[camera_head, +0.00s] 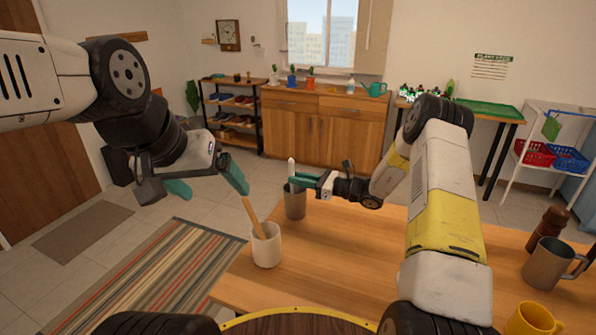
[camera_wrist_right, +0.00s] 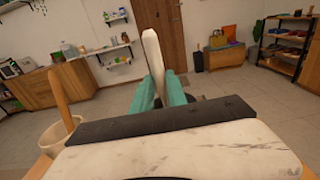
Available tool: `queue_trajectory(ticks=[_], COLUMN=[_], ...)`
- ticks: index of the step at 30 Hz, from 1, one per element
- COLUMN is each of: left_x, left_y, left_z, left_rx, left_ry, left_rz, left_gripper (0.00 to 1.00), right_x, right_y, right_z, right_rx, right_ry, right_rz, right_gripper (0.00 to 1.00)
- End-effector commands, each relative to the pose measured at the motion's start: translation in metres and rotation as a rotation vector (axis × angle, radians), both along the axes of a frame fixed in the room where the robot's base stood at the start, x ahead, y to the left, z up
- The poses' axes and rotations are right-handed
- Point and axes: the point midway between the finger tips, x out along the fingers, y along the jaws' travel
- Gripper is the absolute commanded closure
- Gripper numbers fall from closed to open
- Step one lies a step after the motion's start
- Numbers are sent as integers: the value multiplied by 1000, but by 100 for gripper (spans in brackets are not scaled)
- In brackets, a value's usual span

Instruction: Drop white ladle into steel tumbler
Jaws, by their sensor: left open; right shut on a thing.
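The white ladle (camera_head: 291,166) stands upright in the jaws of my right gripper (camera_head: 302,181). In the right wrist view the ladle (camera_wrist_right: 153,52) rises between the two teal fingers (camera_wrist_right: 161,93). The steel tumbler (camera_head: 295,205) stands near the table's far left edge, directly below the right fingertips. The ladle's lower end is hidden, so I cannot tell how far it reaches into the tumbler. My left gripper (camera_head: 207,180) is open and empty, its fingers spread wide, left of the tumbler and above the floor beyond the table edge.
A white cup (camera_head: 267,252) with a wooden-handled utensil (camera_head: 252,217) stands in front of the tumbler, near the left gripper's right finger. A grey mug (camera_head: 549,264), a brown mill (camera_head: 549,226) and a yellow mug (camera_head: 532,320) stand at the right. The table's middle (camera_head: 350,250) is clear.

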Motion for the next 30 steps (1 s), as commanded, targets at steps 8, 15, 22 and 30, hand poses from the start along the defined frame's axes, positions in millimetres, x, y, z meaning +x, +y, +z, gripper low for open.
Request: queue_trajectory(ticks=[8, 15, 22, 30], left_x=[0, 0, 0, 0], left_y=[0, 0, 0, 0], left_z=[0, 0, 0, 0], left_rx=[0, 0, 0, 0], left_ry=[0, 0, 0, 0], left_rz=[0, 0, 0, 0], left_gripper=[12, 12, 12, 12], right_x=[0, 0, 0, -14], right_y=[0, 0, -2, -36], right_z=[0, 0, -1, 0], right_rx=[0, 0, -1, -1], right_ry=[0, 0, 0, 0], right_rz=[0, 0, -1, -4], right_gripper=[100, 57, 57, 57])
